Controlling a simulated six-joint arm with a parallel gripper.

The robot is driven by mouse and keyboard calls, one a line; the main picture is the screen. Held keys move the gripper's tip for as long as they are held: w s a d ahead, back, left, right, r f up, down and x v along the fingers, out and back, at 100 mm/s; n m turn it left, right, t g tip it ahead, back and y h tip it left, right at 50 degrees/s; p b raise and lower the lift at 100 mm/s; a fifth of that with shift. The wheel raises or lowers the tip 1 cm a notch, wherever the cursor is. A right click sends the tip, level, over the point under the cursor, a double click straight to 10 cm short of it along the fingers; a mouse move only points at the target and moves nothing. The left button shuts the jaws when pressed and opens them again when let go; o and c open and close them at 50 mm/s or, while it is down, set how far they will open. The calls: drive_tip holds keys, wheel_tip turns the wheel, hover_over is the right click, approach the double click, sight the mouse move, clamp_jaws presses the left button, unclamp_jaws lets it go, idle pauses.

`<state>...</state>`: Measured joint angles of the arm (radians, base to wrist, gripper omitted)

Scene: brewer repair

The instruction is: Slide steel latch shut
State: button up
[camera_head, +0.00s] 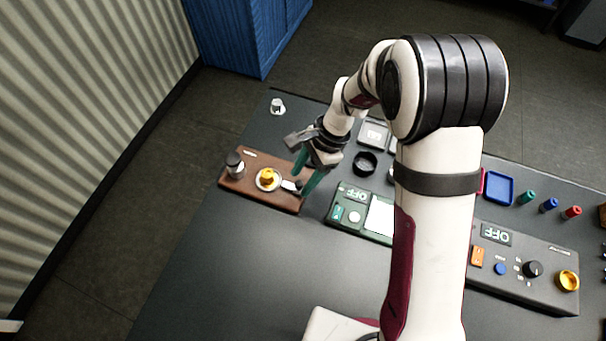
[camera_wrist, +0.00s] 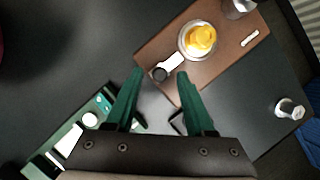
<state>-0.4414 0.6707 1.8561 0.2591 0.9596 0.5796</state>
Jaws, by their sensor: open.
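A brown board (camera_head: 236,184) lies at the left of the table; it also shows in the wrist view (camera_wrist: 150,50). On it is a short pale steel bar (camera_wrist: 172,64) with a dark round knob at one end, which looks like the latch. The bar shows small in the head view (camera_head: 289,185). It points toward a yellow piece (camera_wrist: 201,38) in a round silver ring. My gripper (camera_wrist: 160,74) is open, its green fingertips on either side of the knob in the wrist view. I cannot tell whether they touch it or how high they are.
A dark-topped metal cylinder (camera_head: 234,163) stands at the board's left end. A green panel (camera_head: 351,206) lies right of the board, with a black ring (camera_head: 365,163) behind it. A small metal part (camera_head: 278,106) is at the back. The table in front is clear.

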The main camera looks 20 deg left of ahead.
drive_tip(key=shift+f, duration=0.2)
clamp_jaws()
idle(1.3)
